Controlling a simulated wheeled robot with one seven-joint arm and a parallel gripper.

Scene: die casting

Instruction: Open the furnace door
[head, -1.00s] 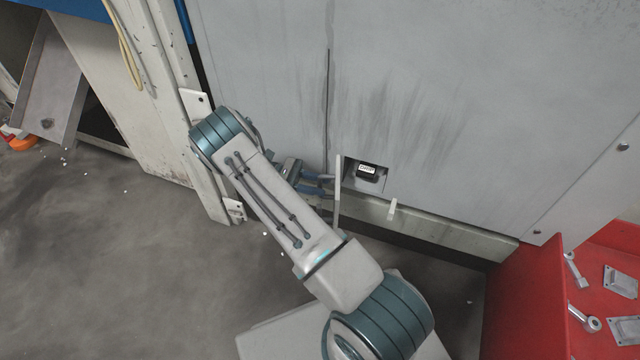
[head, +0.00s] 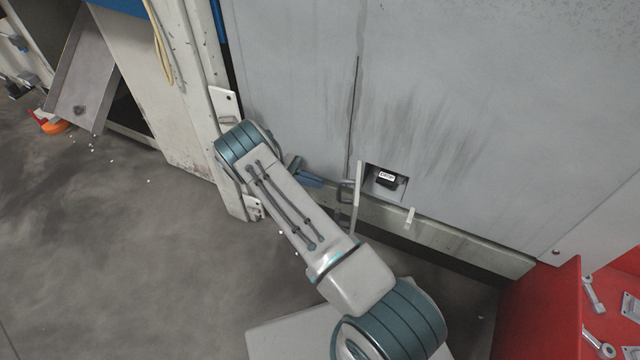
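The furnace door (head: 440,110) is a large grey panel with dark streaks, and it looks closed along a vertical seam. A pale upright bar (head: 357,197), which looks like a handle, stands out at its lower edge just right of the seam. My gripper (head: 343,190) is low at the door, immediately left of the bar. My forearm hides much of it. Dark finger-like shapes sit close beside the bar; I cannot tell whether they touch it or are closed around it.
A recess with a small black labelled part (head: 386,178) is right of the bar, and a short pale peg (head: 409,217) is below it. A red bin (head: 545,310) with metal parts stands at the lower right. A machine post (head: 205,110) stands on the left. The floor at left is mostly clear.

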